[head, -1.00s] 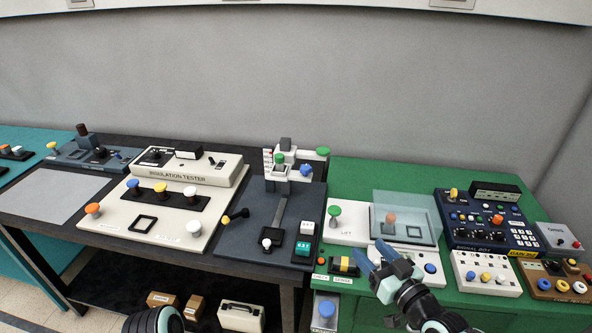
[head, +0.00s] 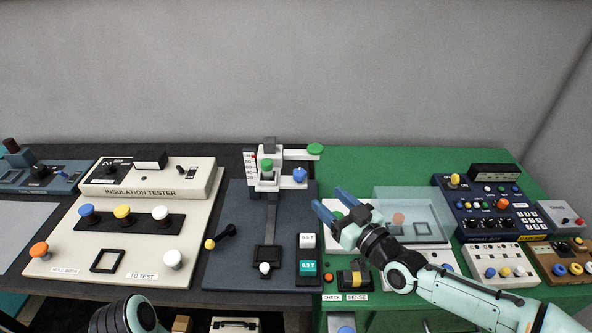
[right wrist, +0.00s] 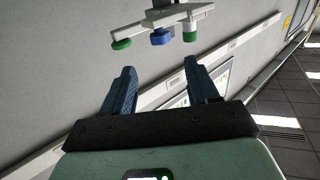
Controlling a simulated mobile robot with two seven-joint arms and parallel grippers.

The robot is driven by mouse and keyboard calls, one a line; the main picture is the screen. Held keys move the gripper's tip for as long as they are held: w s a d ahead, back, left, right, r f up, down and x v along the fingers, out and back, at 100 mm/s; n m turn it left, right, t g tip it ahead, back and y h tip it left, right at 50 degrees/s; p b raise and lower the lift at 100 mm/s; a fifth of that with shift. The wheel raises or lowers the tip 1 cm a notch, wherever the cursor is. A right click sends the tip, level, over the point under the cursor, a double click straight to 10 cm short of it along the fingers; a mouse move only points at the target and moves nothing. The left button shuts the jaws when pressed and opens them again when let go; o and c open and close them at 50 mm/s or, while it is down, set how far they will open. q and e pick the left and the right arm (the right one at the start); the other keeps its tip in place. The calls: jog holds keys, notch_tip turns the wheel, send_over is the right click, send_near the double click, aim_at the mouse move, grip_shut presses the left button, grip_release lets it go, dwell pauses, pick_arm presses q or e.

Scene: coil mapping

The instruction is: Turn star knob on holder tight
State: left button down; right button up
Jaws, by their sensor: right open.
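The blue star knob (head: 300,174) sits on the right side of the white holder (head: 267,182), which stands on a dark base plate. In the right wrist view the blue knob (right wrist: 160,38) shows beyond the finger gap, between two green caps. My right gripper (head: 331,198) is open and empty, to the right of the knob and nearer to me, with its blue fingers pointing up and left. Its fingers (right wrist: 161,72) are apart and touch nothing in the wrist view. My left gripper is not in view.
A green knob (head: 315,149) on an arm sticks out right of the holder. A lever with a yellow ball (head: 210,244) and push buttons (head: 307,267) stand on the base plate. A clear cover (head: 440,215) is behind my right arm. The insulation tester (head: 150,193) stands left.

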aim_at(303, 176)
jog(key=x, duration=1.1)
jog(key=shift+a, duration=0.1)
jog(key=shift+w+a, duration=0.35)
jog(key=shift+w, duration=0.25)
jog(key=c, duration=0.9)
